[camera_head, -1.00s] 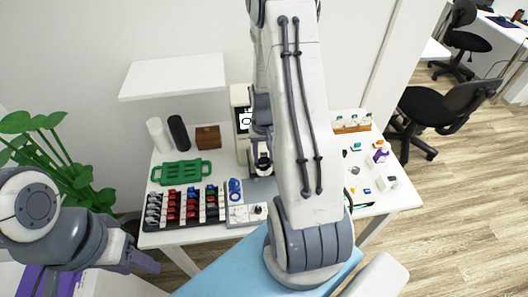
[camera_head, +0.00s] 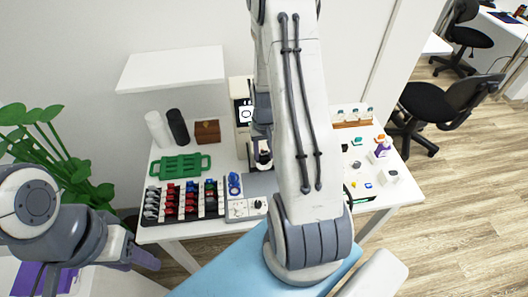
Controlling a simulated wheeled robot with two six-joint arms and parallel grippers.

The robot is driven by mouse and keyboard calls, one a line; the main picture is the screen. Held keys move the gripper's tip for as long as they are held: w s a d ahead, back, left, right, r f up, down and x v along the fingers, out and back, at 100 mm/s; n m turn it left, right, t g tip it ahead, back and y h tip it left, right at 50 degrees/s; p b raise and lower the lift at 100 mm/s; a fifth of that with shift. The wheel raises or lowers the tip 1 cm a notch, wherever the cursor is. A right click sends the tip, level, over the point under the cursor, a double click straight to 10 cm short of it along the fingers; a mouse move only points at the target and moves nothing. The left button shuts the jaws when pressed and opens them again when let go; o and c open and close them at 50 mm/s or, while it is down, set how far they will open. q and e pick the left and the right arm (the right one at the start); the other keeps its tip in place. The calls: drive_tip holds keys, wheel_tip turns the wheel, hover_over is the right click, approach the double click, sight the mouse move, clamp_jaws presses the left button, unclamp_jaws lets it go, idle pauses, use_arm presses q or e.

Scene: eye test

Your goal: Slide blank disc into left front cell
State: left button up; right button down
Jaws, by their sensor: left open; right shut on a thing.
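My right gripper (camera_head: 263,163) points down over the worktable (camera_head: 220,229), in front of the white machine with a small display (camera_head: 244,115). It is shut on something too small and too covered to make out. A white block with round dark and pale parts (camera_head: 246,209) stands below it at the table's front, with a blue item (camera_head: 234,184) behind its left part. I cannot make out the blank disc or the left front cell for certain. My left gripper (camera_head: 146,260) is open and empty at lower left, off the table's front.
A black rack of red, grey and blue items (camera_head: 184,200) and a green tray (camera_head: 180,166) lie on the left. Dark and white cylinders and a brown box (camera_head: 207,132) stand behind. Bottles (camera_head: 352,115) and small items are on the right. My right arm hides the table's middle.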

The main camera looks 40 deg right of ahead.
drive_tip(key=shift+f, duration=0.15)
drive_tip(key=shift+f+b, duration=1.15)
drive_tip(key=shift+f, duration=0.25)
drive_tip(key=shift+c, duration=1.6)
unclamp_jaws()
wheel_tip(320, 180, up, 11)
drive_tip(key=shift+f+b, duration=0.2)
drive_tip(key=shift+b, duration=0.4)
